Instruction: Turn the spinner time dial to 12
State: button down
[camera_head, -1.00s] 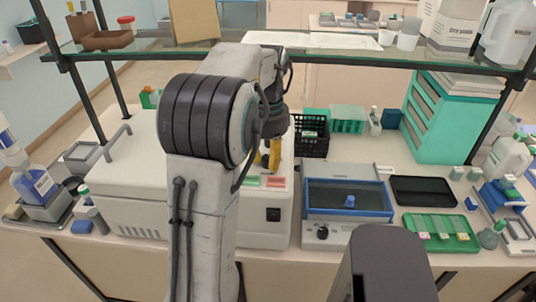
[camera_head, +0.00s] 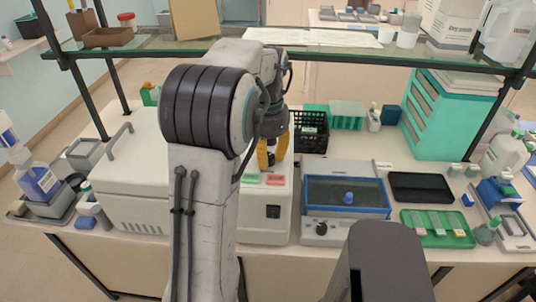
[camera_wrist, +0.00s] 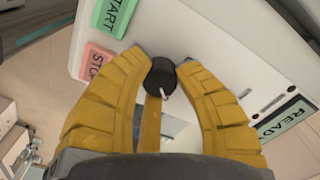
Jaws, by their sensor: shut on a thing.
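The spinner (camera_head: 140,180) is the large white machine left of centre, partly hidden behind my arm. Its time dial (camera_wrist: 161,77) is a small black knob with a white pointer mark, seen in the wrist view on the white panel. The pointer faces the lower right of that picture. I cannot read any scale numbers. My gripper (camera_wrist: 166,64) has its yellow fingertips closed on either side of the knob. In the head view my gripper (camera_head: 271,150) is over the spinner's right part, and the dial is hidden there.
Near the dial are a green START button (camera_wrist: 115,15), a red STOP button (camera_wrist: 95,61) and a green READY panel (camera_wrist: 284,117). A black basket (camera_head: 312,146) stands just behind right of my gripper. A blue-rimmed bath (camera_head: 347,213) stands to the right. A glass shelf crosses above.

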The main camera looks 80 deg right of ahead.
aim_at(268, 155)
jog(key=shift+a+f+m, duration=0.1)
jog(key=shift+f+m, duration=0.05)
jog(key=shift+m, duration=0.35)
jog(key=c, duration=0.9)
grip_release()
jog(key=shift+o, duration=0.2)
notch_tip(268, 155, up, 12)
dwell(0.4)
dwell(0.4)
